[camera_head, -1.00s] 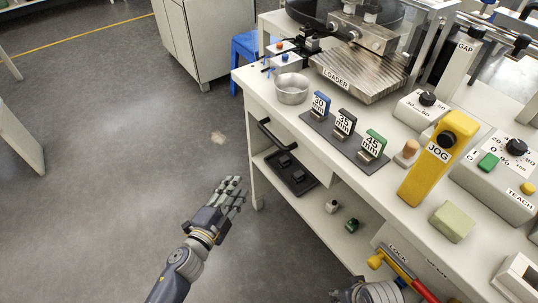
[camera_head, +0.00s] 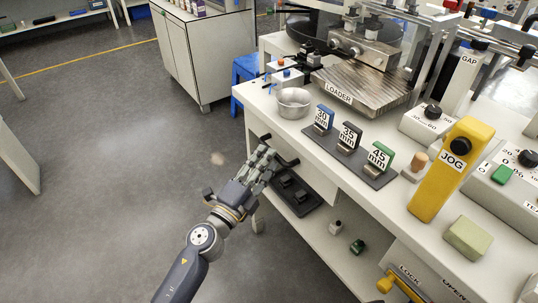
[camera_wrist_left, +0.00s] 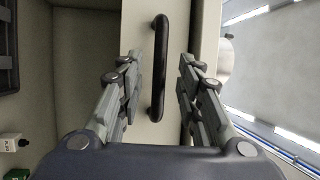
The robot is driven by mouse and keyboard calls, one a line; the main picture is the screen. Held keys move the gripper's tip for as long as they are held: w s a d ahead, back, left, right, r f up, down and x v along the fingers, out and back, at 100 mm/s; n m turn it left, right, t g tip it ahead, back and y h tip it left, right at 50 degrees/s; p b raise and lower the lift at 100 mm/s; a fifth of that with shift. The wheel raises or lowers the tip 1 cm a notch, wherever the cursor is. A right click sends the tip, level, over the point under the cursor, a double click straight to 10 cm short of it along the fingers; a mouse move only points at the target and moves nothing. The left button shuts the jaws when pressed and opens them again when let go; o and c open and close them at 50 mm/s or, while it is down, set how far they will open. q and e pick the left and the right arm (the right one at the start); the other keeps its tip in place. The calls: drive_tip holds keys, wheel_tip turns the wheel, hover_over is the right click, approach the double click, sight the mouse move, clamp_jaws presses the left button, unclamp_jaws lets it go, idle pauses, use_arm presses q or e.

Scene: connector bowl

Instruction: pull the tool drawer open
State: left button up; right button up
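The tool drawer's pale front (camera_head: 316,174) is set under the left end of the white bench. Its black bar handle (camera_head: 287,163) is partly hidden behind my left gripper (camera_head: 263,158). In the left wrist view the handle (camera_wrist_left: 158,72) stands upright in the picture, between the two finger sets of my left gripper (camera_wrist_left: 160,80). The fingers are open, one set on each side of the handle, with visible gaps. The drawer looks closed, its front about flush with the bench. My right gripper is in neither current view.
A black tray (camera_head: 297,203) lies on the shelf below the drawer, with small connectors (camera_head: 357,245) nearby. A metal bowl (camera_head: 293,103) and a stand with size labels (camera_head: 376,177) are on the bench top. The grey floor (camera_head: 110,190) left of the bench is clear.

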use_arm(q)
drive_tip(key=shift+x, duration=1.15)
clamp_jaws()
